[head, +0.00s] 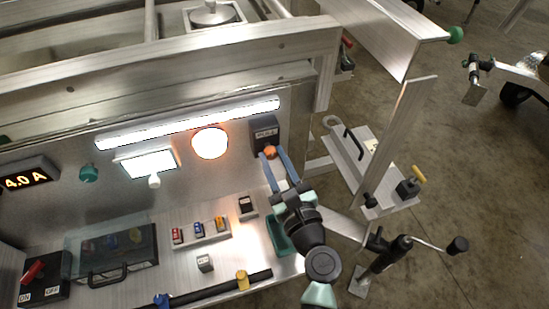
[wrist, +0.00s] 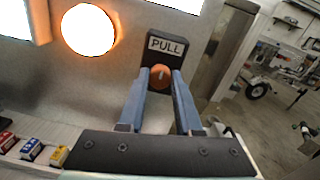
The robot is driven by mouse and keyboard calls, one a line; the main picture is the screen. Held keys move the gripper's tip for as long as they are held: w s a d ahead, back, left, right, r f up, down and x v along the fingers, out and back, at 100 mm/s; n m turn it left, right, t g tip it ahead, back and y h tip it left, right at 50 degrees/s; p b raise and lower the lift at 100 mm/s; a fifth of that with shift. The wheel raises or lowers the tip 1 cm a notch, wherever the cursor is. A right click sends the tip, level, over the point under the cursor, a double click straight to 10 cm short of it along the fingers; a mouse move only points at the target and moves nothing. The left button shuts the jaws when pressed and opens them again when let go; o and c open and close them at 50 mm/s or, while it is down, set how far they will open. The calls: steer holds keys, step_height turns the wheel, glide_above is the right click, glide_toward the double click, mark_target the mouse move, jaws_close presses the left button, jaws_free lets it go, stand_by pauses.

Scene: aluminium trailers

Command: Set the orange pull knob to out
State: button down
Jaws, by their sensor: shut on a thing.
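The orange pull knob (head: 270,152) sits on a dark plate (head: 265,131) on the trailer's upright panel. In the wrist view the knob (wrist: 160,77) shows below the word PULL on its plate (wrist: 166,46). My gripper (head: 269,156) reaches the knob from the front. Its two blue fingers stand on either side of the knob in the wrist view (wrist: 160,80), shut on it. The fingertips hide the knob's sides. How far the knob stands out from its plate cannot be told.
A round glowing lamp (head: 210,143) is left of the plate. Below lie a row of small coloured switches (head: 201,232), a clear-lidded box (head: 117,255) and a dark bar (head: 215,291). A metal post and shelf (head: 375,180) stand to the right.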

mark_target(272, 157)
steer(key=v, duration=0.3)
steer(key=shift+s, duration=0.25)
steer(key=shift+f, duration=0.1)
steer(key=c, duration=0.6)
jaws_free()
steer(key=shift+b+v, duration=0.35)
steer(key=shift+v, duration=6.15)
